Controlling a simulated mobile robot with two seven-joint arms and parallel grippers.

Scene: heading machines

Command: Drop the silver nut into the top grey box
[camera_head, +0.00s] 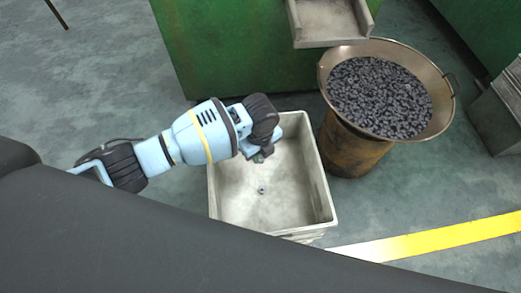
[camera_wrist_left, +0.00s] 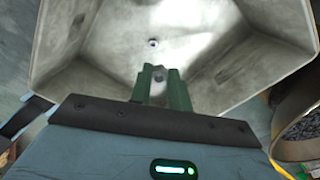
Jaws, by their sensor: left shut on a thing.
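The grey box (camera_head: 297,200) stands open at the top, below the green machine in the head view. It appears to sit on others stacked beneath it. My left gripper (camera_head: 259,157) is over the inside of the box, near its far left part. In the left wrist view the green fingers (camera_wrist_left: 160,78) are shut on a small silver nut (camera_wrist_left: 158,75), with the box floor (camera_wrist_left: 120,35) behind. Another small nut-like piece (camera_head: 262,190) lies on the box floor; it also shows in the left wrist view (camera_wrist_left: 152,43). My right gripper is not in view.
A round metal pan (camera_head: 442,108) full of dark small parts stands on a rusty drum (camera_head: 350,148) right of the box. The green machine (camera_head: 220,60) with a grey chute (camera_head: 325,25) is behind. A yellow floor line (camera_head: 440,238) runs at the lower right.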

